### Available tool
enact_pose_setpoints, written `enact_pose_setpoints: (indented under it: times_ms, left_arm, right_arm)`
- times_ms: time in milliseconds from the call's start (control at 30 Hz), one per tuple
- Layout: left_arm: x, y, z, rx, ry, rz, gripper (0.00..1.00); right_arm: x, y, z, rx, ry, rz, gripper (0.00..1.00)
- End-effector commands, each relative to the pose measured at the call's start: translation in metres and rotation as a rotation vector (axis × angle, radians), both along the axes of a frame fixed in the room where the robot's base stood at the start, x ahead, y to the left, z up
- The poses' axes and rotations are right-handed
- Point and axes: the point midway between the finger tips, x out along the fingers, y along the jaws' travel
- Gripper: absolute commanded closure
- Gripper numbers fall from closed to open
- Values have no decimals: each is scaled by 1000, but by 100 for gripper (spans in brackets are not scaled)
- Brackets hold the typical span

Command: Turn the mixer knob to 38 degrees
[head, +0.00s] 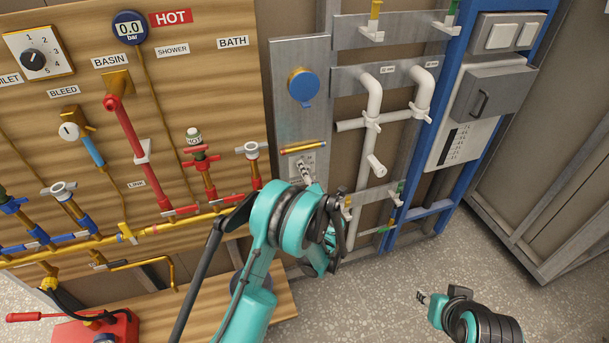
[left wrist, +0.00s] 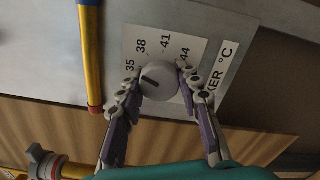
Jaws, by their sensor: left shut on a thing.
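The mixer knob (left wrist: 160,81) is a round pale grey cap with a dark line on its face, in front of a white scale plate (left wrist: 190,47) marked 35, 38 and 41. The dark line lies on the left part of the face and tilts toward the 35 side; its exact reading is unclear. My left gripper (left wrist: 158,79) is shut on the knob, one finger on each side. In the head view the scale plate (head: 319,161) is partly covered by my left gripper and arm. My right gripper (head: 422,298) is low on the right, apart from everything; its fingers are too small to judge.
A yellow tube with red and blue ends (head: 303,147) is beside the scale plate. A blue round cap (head: 303,85) sits above it. White pipes (head: 372,125) stand to the right. A red-handled valve (head: 201,158) and a grey-handled one (head: 252,150) are to the left.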

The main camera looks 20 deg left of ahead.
Motion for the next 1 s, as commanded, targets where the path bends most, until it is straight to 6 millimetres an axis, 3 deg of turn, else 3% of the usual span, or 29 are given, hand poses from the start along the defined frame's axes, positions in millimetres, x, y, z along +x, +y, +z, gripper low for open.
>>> enact_pose_setpoints:
  times_ms: [500,1000]
  left_arm:
    - [1,0,1,278,186,-1,95]
    - [1,0,2,331,222,-1,95]
  right_arm:
    - [0,0,-18,0,0,0,66]
    - [0,0,-20,0,0,0,66]
